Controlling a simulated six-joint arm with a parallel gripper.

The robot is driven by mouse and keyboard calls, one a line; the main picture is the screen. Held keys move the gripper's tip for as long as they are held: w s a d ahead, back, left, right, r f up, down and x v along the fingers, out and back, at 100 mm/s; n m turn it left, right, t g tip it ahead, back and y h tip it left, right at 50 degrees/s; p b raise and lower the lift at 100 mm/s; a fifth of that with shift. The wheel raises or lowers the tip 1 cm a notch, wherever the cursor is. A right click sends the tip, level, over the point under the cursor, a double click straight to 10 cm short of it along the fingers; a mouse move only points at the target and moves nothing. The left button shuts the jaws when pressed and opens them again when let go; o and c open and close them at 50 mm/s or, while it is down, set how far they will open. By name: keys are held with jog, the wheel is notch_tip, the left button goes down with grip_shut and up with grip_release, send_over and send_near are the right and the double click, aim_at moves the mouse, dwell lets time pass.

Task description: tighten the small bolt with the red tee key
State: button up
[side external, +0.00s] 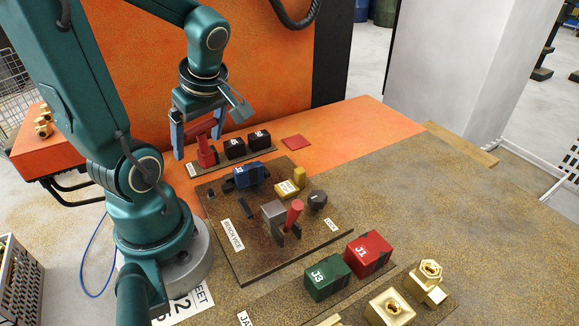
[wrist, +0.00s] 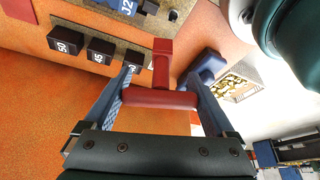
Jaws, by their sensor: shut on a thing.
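The red tee key (side external: 206,150) is upright at the left end of a narrow dark rack (side external: 222,158) in the side external view. My gripper (side external: 199,131) has its blue fingers on both sides of the key's crossbar. In the wrist view the crossbar (wrist: 160,99) spans between the fingertips, and the stem (wrist: 162,65) points away from the gripper. I cannot tell whether the key's lower end still touches the rack. I cannot make out the small bolt for certain. A brass part with a round fitting (side external: 431,270) stands at the lower right.
Black numbered blocks (side external: 247,142) stand on the rack beside the key. A dark vice board (side external: 245,262) holds a blue block (side external: 243,176), a brass block (side external: 287,190) and a red handle (side external: 294,212). Green (side external: 326,279) and red (side external: 369,252) jaw blocks lie in front.

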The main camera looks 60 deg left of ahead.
aim_at(201, 161)
jog(key=shift+s+d+r+m, duration=0.1)
jog(key=shift+s+d+m, duration=0.2)
jog(key=shift+s+d, duration=0.3)
jog(key=shift+d+r, duration=0.1)
jog(key=shift+w+f, duration=0.1)
jog(key=shift+f, duration=2.1)
jog(key=n+g, duration=0.1)
jog(key=n, duration=0.2)
jog(key=shift+d+n+h, duration=0.15)
jog(key=shift+n+h, duration=0.15)
jog(key=n, duration=0.1)
jog(key=n+g, duration=0.1)
jog(key=n+h, duration=0.1)
jog(key=n, duration=0.1)
jog(key=shift+s, duration=0.25)
jog(key=n, duration=0.1)
jog(key=n+h, duration=0.1)
jog(key=n+g, duration=0.1)
jog(key=shift+s+d+n, duration=0.1)
jog(key=shift+d+n, duration=0.15)
jog(key=shift+n, duration=0.15)
jog(key=n+h, duration=0.1)
jog(key=n, duration=0.2)
jog(key=shift+d+h, duration=0.2)
jog(key=shift+h, duration=0.2)
jog(key=shift+f, duration=1.15)
